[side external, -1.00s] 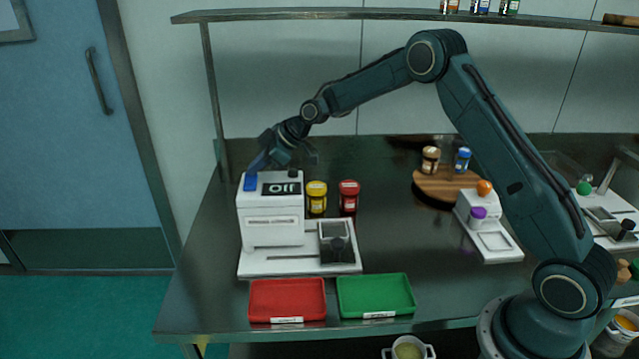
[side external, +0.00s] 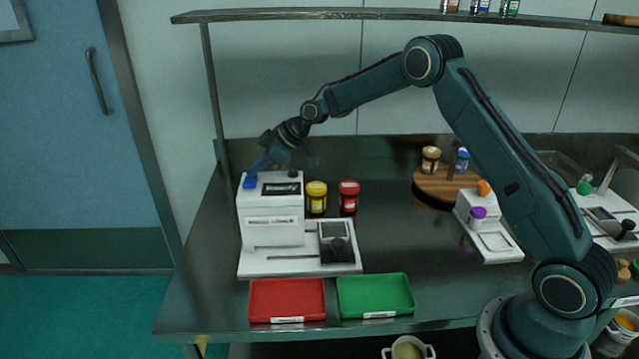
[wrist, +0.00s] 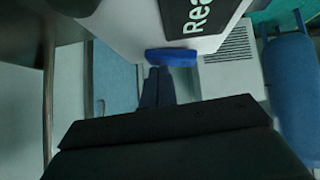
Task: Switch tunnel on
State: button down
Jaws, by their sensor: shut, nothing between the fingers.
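The white machine (side external: 272,222) stands at the left of the bench, with a dark display (side external: 282,189) and a blue button (side external: 250,182) on top. In the wrist view the display (wrist: 196,14) shows large white letters reading "Rea", cut off by the frame edge. The blue button (wrist: 171,57) shows there too, at the machine's edge. My gripper (side external: 259,164) is shut and empty, just above the blue button. In the wrist view my gripper's fingertips (wrist: 158,73) are right by the button; I cannot tell whether they touch it.
Yellow (side external: 316,197) and red (side external: 349,197) jars stand right of the machine. A red tray (side external: 287,299) and a green tray (side external: 376,295) lie in front. A wooden round board (side external: 443,184) holds jars farther right. A shelf (side external: 300,15) spans above the bench.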

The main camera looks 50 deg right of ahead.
jog(key=shift+s+a+r, duration=0.2)
jog(key=shift+s+a, duration=0.15)
jog(key=shift+s, duration=0.05)
jog(key=shift+r, duration=0.1)
dwell(0.3)
jog(key=shift+w+r, duration=0.1)
jog(key=shift+r, duration=0.4)
jog(key=r, duration=0.3)
jog(key=shift+w+d+r, duration=0.1)
jog(key=shift+w+d, duration=0.1)
jog(key=shift+d, duration=0.05)
jog(key=d+v, duration=0.1)
jog(key=v, duration=0.8)
jog(key=shift+w+d, duration=0.2)
jog(key=shift+d, duration=0.05)
jog(key=shift+r, duration=0.15)
